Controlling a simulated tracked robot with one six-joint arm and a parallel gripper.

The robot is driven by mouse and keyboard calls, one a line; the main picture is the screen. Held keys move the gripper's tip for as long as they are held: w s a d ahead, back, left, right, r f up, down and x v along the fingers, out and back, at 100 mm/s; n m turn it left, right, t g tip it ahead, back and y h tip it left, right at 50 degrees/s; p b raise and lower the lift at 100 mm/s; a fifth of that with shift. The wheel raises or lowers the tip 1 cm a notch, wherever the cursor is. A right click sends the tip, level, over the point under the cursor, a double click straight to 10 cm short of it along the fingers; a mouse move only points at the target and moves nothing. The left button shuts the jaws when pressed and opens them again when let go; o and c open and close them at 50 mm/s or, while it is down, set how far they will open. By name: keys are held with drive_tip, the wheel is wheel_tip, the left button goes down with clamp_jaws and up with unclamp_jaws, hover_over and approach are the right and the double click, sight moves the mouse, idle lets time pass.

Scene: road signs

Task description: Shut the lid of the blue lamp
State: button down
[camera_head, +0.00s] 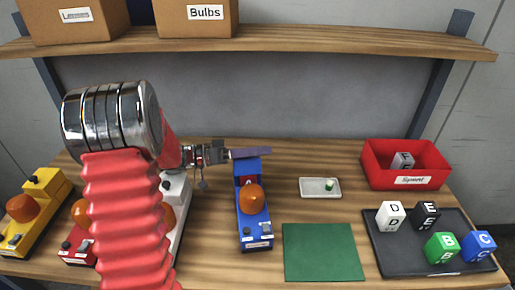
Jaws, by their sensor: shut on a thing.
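The blue lamp (254,228) stands on the table near the middle, with an orange dome on top. Its blue lid (247,166) stands raised at the far end. A red block with a letter (248,181) shows in the open compartment in front of the lid. My gripper (252,153) reaches in from the left, its grey-purple fingers lying level across the lid's top edge. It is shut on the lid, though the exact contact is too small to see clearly.
Yellow (38,200), red (75,247) and white (174,190) lamps stand left, partly behind my arm. A green mat (322,252), a small tray (309,193), a black tray (385,258) with letter blocks and a red bin (442,181) lie right. A shelf (300,43) with boxes hangs behind.

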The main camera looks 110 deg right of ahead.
drive_tip(key=shift+s+f, duration=0.1)
drive_tip(key=shift+f, duration=0.1)
drive_tip(key=c, duration=1.6)
unclamp_jaws()
drive_tip(key=shift+c, duration=0.2)
drive_tip(key=shift+r, duration=0.5)
wheel_tip(320, 180, up, 9)
